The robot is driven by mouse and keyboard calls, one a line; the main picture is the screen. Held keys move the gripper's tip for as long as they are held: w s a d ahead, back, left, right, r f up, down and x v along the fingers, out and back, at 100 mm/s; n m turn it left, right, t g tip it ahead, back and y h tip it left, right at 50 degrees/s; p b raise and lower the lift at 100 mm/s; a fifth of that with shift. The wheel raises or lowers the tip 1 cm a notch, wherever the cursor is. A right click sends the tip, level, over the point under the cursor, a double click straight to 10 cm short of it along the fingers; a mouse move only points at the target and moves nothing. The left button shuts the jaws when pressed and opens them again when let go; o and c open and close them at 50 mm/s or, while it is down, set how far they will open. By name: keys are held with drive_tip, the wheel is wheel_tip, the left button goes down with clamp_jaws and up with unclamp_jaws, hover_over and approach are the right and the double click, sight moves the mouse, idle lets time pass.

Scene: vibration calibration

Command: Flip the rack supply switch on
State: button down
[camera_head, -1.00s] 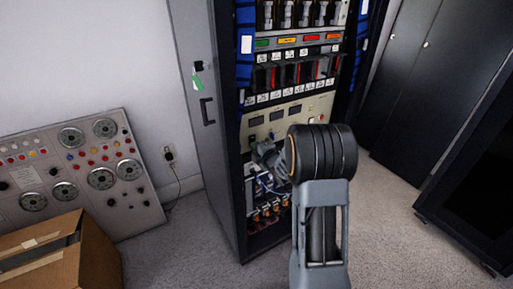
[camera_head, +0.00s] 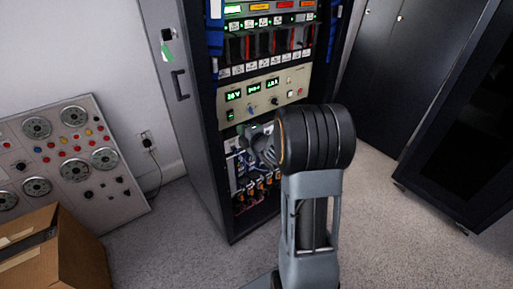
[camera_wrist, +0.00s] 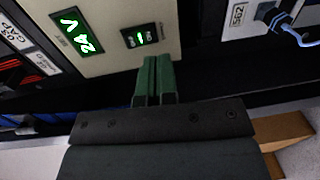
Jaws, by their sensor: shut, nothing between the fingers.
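The rack supply switch (camera_wrist: 140,37) is a small dark rocker lit green on the beige supply panel (camera_wrist: 105,58) in the wrist view. In the head view the switch (camera_head: 230,114) is small, at the panel's lower left, with a green glow. My gripper (camera_wrist: 155,62) has green fingers that are shut with nothing between them. The fingertips are just below the switch in the wrist picture; I cannot tell whether they touch the panel. In the head view my arm hides the fingertips. The panel's displays (camera_head: 252,88) glow green, and one reads about 24 V in the wrist view.
The rack (camera_head: 188,120) stands upright, with wires and connectors (camera_head: 250,185) below the panel. A gauge console (camera_head: 70,160) and a cardboard box (camera_head: 60,255) stand at the left. Dark cabinets (camera_head: 390,75) stand at the right. Carpet (camera_head: 390,230) is clear at the lower right.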

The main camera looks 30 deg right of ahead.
drive_tip(key=s+d+f, duration=0.1)
drive_tip(key=s, duration=0.7)
drive_tip(key=shift+s, duration=0.25)
wheel_tip(320, 180, up, 8)
drive_tip(key=a+m+g+h+p, duration=0.1)
drive_tip(key=m+g+h+p, duration=0.2)
drive_tip(key=m+p, duration=0.35)
drive_tip(key=s+a+r+m+g+y+p, duration=0.1)
drive_tip(key=s+a+r+m+g+p, duration=0.9)
drive_tip(key=s, duration=0.7)
wheel_tip(320, 180, up, 5)
drive_tip(key=a+m+p, duration=0.2)
drive_tip(key=p, duration=0.2)
drive_tip(key=shift+s+a+m+p, duration=0.15)
drive_tip(key=shift+m+p, duration=0.2)
drive_tip(key=shift+f, duration=0.1)
